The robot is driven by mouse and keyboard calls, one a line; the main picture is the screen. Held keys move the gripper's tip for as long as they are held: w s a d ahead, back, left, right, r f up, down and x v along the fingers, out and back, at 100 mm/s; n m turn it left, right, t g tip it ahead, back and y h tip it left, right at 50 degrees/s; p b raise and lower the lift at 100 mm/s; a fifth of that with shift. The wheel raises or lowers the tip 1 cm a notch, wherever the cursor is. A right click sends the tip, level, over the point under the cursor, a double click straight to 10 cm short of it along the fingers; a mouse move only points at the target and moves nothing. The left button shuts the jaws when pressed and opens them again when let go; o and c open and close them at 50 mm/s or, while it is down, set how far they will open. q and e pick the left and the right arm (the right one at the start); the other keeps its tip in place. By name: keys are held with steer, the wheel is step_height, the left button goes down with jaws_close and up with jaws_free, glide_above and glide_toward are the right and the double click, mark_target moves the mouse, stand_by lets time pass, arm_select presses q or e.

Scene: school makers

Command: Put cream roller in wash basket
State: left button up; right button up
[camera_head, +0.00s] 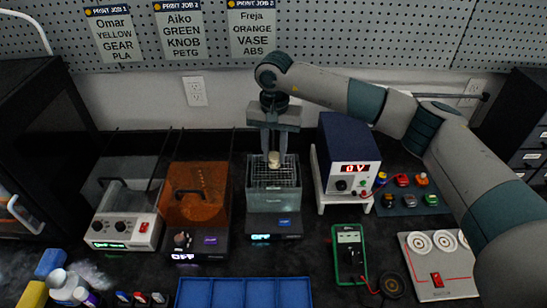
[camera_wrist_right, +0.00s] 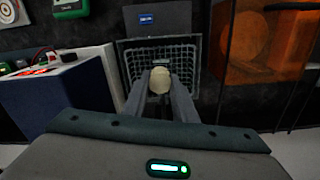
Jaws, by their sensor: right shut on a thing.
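The cream roller (camera_head: 274,159) is held between the fingertips of my right gripper (camera_head: 274,152), which points straight down. It also shows in the right wrist view (camera_wrist_right: 160,80) as a round cream end between the two fingers. The wash basket (camera_head: 262,176) is a wire mesh basket in the top of the wash station at the centre back. In the right wrist view its mesh (camera_wrist_right: 186,54) lies beyond the roller. The roller is over the basket's opening; I cannot tell its exact height above the mesh. My left gripper is not in view.
An orange-covered unit (camera_head: 200,190) stands close left of the wash station. A blue power supply (camera_head: 345,150) on a white stand is close right. A green multimeter (camera_head: 349,255) and a blue tray (camera_head: 243,293) lie in front. A pegboard wall is behind.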

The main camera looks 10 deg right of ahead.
mark_target(274, 163)
steer(key=shift+w+f, duration=0.25)
steer(key=shift+f+p, duration=0.4)
steer(key=shift+p, duration=0.1)
step_height(274, 163, down, 2)
steer(key=shift+p, duration=0.65)
steer(key=shift+f, duration=0.55)
